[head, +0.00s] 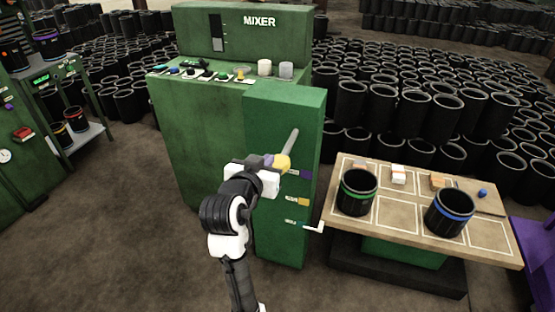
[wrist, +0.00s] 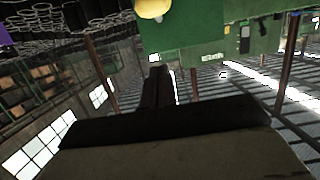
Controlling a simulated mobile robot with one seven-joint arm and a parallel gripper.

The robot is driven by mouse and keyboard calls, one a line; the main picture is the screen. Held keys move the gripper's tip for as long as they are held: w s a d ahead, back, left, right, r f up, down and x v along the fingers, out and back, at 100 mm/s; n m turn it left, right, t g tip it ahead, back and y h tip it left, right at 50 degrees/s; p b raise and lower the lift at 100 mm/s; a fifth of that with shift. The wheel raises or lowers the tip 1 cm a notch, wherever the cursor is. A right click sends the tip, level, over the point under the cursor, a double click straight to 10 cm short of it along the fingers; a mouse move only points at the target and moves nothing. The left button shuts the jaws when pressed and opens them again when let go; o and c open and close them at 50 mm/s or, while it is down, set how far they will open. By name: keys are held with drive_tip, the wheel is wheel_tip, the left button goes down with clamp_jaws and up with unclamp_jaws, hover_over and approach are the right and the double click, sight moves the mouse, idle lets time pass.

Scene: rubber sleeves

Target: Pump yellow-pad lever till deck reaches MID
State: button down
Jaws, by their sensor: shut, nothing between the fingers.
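A lever with a pale grey rod and a rounded yellow end (head: 283,163) stands in front of the tall green cabinet (head: 285,110). The rod slants up and to the right. My gripper (head: 268,162) is just left of the yellow end; I cannot tell whether they touch. In the wrist view the yellow end (wrist: 152,8) is cut off at the top edge, beyond my dark, closed fingers (wrist: 158,85). Nothing is between the fingers. The wooden deck (head: 400,222) stands to the right on a green base. No MID mark is readable.
Green-banded (head: 357,193) and blue-banded (head: 449,212) black sleeves stand on the deck. Behind is the MIXER console (head: 243,30). Floor at left is clear.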

drive_tip(key=p, duration=0.2)
hover_over(278, 166)
drive_tip(key=shift+f, duration=0.9)
wheel_tip(278, 166, down, 3)
drive_tip(key=shift+s+r+p, duration=0.1)
drive_tip(key=shift+p, duration=0.25)
drive_tip(key=shift+f, duration=0.75)
drive_tip(key=shift+f, duration=0.15)
